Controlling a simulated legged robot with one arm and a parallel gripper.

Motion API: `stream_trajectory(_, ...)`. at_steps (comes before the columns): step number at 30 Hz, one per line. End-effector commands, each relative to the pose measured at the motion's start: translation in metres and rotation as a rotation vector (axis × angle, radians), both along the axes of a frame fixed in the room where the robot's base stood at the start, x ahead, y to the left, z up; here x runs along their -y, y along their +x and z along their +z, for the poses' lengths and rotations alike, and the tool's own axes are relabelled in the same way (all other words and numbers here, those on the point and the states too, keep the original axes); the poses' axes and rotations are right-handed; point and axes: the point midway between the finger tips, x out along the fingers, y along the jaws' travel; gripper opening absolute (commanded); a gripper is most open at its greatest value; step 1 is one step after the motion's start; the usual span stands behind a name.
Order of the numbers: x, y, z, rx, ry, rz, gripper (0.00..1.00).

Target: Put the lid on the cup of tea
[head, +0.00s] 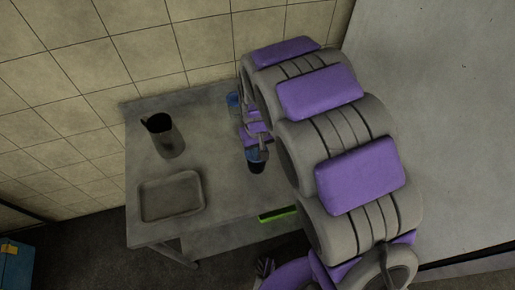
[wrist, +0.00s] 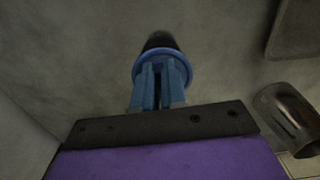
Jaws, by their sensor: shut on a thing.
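The blue lid (wrist: 184,66) is round and sits between my fingertips in the wrist view. My gripper (wrist: 158,72) is shut on it. The dark cup (wrist: 159,41) shows just beyond the lid, partly hidden by it. In the head view my gripper (head: 256,149) is over the dark cup (head: 257,168), which stands upright on the table. Blue shows at the cup's top there. The lid appears at or just above the rim; I cannot tell if it is seated. The tea is hidden.
The grey table (head: 215,200) also holds a dark pitcher-like vessel (head: 168,143) and a shallow tray (head: 172,214) at left. A small blue thing (head: 233,99) stands behind, partly hidden by my arm. A tiled wall is behind the table.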

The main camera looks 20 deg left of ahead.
Motion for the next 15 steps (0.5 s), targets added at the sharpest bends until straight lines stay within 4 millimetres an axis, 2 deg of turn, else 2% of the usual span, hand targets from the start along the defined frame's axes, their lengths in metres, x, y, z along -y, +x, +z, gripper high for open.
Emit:
stream_trajectory(3,0.0002,0.0000,0.0001,0.000,0.000,0.000,0.00)
stream_trajectory(4,0.0002,0.0000,0.0001,0.000,0.000,0.000,0.13)
stream_trajectory(12,0.0003,0.0001,0.0001,0.000,0.000,0.000,0.39)
stream_trajectory(15,0.0004,0.0000,0.0001,0.000,0.000,0.000,0.41)
